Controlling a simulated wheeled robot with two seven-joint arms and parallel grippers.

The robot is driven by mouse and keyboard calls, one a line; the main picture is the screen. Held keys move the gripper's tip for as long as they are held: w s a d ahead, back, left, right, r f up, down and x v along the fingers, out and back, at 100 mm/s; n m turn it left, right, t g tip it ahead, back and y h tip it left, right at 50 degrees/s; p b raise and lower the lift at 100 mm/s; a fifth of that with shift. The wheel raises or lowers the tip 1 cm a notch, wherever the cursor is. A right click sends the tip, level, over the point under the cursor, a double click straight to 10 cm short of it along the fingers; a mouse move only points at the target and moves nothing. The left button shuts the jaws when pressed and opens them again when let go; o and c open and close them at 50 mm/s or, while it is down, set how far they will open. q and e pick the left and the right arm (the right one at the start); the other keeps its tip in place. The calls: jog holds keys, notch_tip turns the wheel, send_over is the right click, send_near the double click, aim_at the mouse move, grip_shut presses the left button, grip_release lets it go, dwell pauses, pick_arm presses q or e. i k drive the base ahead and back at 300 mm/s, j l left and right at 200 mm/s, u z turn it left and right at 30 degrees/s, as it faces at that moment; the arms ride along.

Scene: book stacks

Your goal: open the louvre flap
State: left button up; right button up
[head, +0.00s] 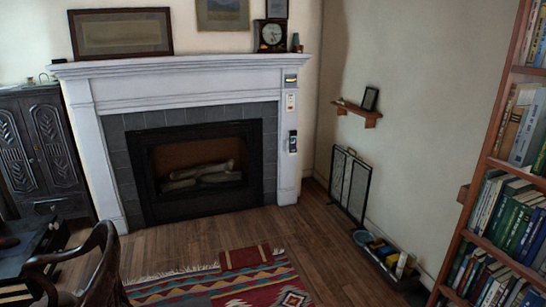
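I cannot pick out a louvre flap for certain. On the right pillar of the white fireplace (185,69) sits a small grey box with a yellowish patch (291,79). Below it is a small white panel (290,102), and lower a dark device with a light face (293,141). They are too small to tell whether any is a flap, open or closed. Neither of my grippers is in view.
A wooden chair (100,262) and dark desk are at lower left, by a patterned rug (220,290). A folding screen (350,183) and a tray of items (385,258) line the right wall, near a bookcase (487,160). Wooden floor (300,225) before the right pillar is clear.

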aim_at(210, 202)
jog(key=i+u, duration=0.1)
jog(key=i, duration=0.4)
jog(key=i+l+u, duration=0.1)
jog(key=i, duration=0.45)
jog(key=i+l+u, duration=0.1)
jog(key=i, duration=0.4)
jog(key=i+l+u, duration=0.1)
jog(key=i, duration=0.4)
jog(key=i+l+u, duration=0.1)
jog(key=i, duration=0.4)
jog(key=l, duration=0.1)
